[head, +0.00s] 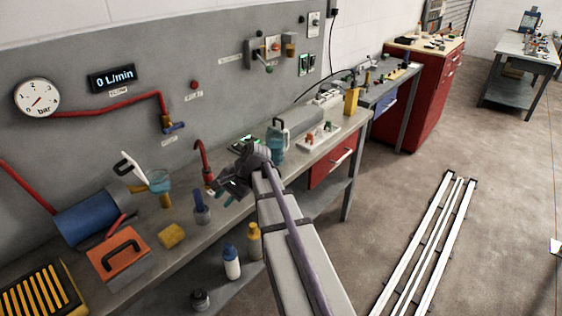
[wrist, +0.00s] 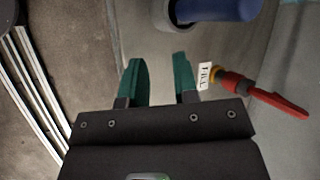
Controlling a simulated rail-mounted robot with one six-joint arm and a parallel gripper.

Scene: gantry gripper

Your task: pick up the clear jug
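A see-through bluish vessel (head: 158,182) stands on the bench left of my gripper, with a white handle-like piece leaning up and left from it. A teal, jug-shaped vessel with a grey handle (head: 277,147) stands on the bench just beyond my gripper, to the right. I cannot tell for sure which is the clear jug. My gripper (head: 232,186) is above the bench between the two, apart from both. In the wrist view my gripper (wrist: 158,64) shows two green fingers spread apart with nothing between them. No clear jug can be made out there.
A red-handled valve (wrist: 262,95) with a label is close right of the fingers. A blue-topped item in a grey holder (head: 201,208), a yellow block (head: 171,236) and an orange toolbox (head: 118,256) stand on the bench. Bottles (head: 231,263) are below its front edge.

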